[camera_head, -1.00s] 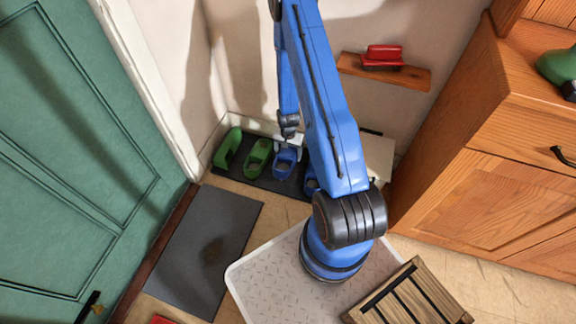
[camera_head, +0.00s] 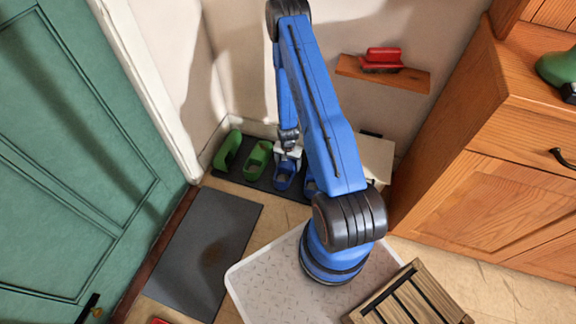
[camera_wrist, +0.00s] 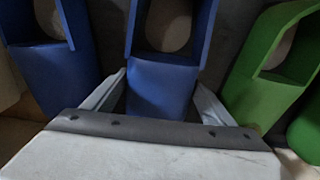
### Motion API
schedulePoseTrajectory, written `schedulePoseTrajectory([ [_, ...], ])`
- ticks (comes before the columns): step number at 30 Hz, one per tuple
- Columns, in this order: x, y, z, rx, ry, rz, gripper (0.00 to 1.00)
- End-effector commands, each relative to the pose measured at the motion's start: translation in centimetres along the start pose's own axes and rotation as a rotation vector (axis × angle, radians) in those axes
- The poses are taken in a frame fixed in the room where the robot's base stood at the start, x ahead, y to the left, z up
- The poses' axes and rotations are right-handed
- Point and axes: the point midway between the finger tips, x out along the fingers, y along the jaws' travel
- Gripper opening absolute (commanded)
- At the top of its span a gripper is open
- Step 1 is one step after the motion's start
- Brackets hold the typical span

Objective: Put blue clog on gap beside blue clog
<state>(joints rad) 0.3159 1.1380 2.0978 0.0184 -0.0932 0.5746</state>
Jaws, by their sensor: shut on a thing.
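A blue clog (camera_head: 284,176) is at the dark mat (camera_head: 262,178) by the back wall, just right of the green clogs. My gripper (camera_head: 287,155) is over its far end. In the wrist view the fingers lie on both sides of this clog (camera_wrist: 160,85), shut on it. The other blue clog (camera_head: 311,186) is mostly hidden behind my arm in the head view. It shows beside the held one, at the left of the wrist view (camera_wrist: 55,75). The held clog looks level with its neighbours; I cannot tell whether it touches the mat.
Green clogs (camera_head: 257,158) (camera_head: 227,150) stand left of the held clog. A pale box (camera_head: 376,160) is right of my arm. A wooden shelf (camera_head: 405,78) with a red brush (camera_head: 382,60) is on the wall. A wooden cabinet (camera_head: 480,190) stands at the right; a grey doormat (camera_head: 205,245) lies left.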

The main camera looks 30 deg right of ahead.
Motion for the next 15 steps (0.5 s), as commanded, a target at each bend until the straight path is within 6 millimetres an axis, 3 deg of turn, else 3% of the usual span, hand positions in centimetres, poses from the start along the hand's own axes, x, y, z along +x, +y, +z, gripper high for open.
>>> schedulePoseTrajectory([
  [5,0.25,0.0,0.0,0.0,0.0,0.0,0.45],
  [6,0.24,0.0,-0.01,0.0,0.0,0.0,0.85],
  [8,0.23,0.0,0.0,0.0,0.0,0.0,0.97],
  [15,0.22,0.0,0.01,0.0,0.0,0.0,0.97],
])
